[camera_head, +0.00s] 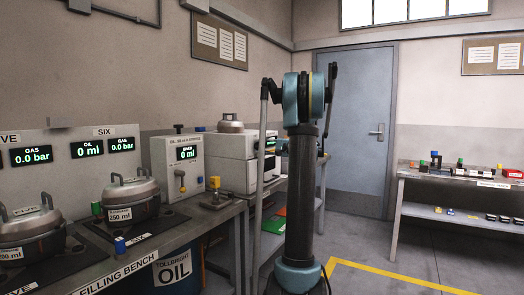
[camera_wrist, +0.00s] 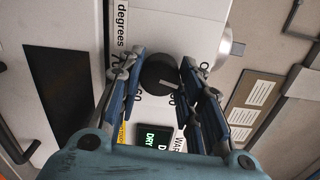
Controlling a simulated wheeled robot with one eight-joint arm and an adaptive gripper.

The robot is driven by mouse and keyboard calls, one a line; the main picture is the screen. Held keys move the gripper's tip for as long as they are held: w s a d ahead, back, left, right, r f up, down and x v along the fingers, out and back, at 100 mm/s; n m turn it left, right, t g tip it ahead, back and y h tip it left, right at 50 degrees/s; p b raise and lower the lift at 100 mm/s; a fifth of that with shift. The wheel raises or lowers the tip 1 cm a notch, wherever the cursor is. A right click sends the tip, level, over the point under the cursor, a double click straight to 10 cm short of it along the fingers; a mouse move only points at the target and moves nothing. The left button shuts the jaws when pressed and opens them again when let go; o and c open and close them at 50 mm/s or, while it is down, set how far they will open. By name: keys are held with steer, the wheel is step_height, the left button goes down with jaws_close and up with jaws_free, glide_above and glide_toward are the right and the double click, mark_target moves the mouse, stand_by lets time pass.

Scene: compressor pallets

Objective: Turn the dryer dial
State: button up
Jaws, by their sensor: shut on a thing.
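The black round dryer dial (camera_wrist: 157,78) with a pale pointer line is in the middle of the wrist view. It sits on the white dryer face (camera_wrist: 172,28), with "degrees" and partly covered numbers printed around it. My gripper (camera_wrist: 163,64) has its two blue-padded fingers on either side of the dial and is shut on it. A dark display (camera_wrist: 157,137) with green letters reading "DRY" shows below the dial. In the head view my arm stands in front of part of the white stacked units (camera_head: 235,147); the dial and my fingertips are hidden there.
The filling bench (camera_head: 150,255) with two lidded pots (camera_head: 131,197) is at the left. A white oil machine (camera_head: 178,162) stands at its far end. A side table (camera_head: 455,180) with small parts is at the right. The floor in front of the blue door (camera_head: 355,130) is clear.

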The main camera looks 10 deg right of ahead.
steer(key=shift+s+a+f+n, duration=0.1)
steer(key=shift+f+n, duration=0.05)
steer(key=shift+n, duration=1.15)
steer(key=o, duration=1.1)
steer(key=shift+s+d, duration=0.15)
steer(key=shift+d, duration=0.2)
steer(key=v, duration=1.1)
steer(key=shift+s, duration=0.1)
